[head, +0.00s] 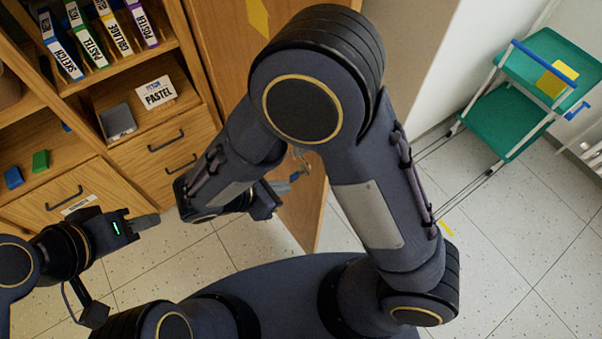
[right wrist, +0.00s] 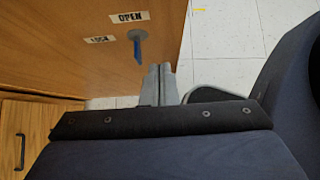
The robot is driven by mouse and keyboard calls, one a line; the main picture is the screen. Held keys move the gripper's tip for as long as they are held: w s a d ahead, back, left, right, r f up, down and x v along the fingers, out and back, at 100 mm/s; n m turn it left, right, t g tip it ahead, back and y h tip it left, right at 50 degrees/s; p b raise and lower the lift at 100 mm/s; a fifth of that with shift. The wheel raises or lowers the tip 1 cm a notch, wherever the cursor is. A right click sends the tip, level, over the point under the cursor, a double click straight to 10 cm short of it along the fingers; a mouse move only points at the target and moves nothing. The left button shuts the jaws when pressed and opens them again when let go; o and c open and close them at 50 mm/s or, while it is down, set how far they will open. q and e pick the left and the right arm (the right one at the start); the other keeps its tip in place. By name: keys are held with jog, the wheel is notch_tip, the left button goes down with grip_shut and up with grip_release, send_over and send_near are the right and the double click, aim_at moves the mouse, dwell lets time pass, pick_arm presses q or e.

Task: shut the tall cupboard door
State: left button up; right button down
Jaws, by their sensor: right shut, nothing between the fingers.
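The tall cupboard door (head: 303,220) is a wooden panel that stands out from the cupboard over the floor in the head view, so it is open; my right arm hides much of it. Its face (right wrist: 70,45) fills the upper left of the right wrist view. It bears a blue lever handle (right wrist: 137,50) and labels reading OPEN and LOCK. My right gripper (right wrist: 160,70) is shut and empty, just below the handle in that view; I cannot tell whether it touches the door. My left gripper (head: 150,221) is by the low drawers, clear of the door; its jaw opening is unclear.
Wooden shelves with labelled binders (head: 88,38) and drawers (head: 165,160) stand left of the door. A green trolley (head: 505,115) stands at the right by the white wall.

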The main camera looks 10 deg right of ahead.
aim_at(314, 177)
jog(key=d, duration=0.1)
jog(key=w+d+f, duration=0.1)
jog(key=d, duration=0.1)
jog(key=w+d+f+p, duration=0.1)
jog(key=d, duration=0.1)
jog(key=shift+f, duration=0.1)
jog(key=shift+w+d+f, duration=0.1)
jog(key=shift+w+d, duration=0.1)
jog(key=shift+d, duration=0.3)
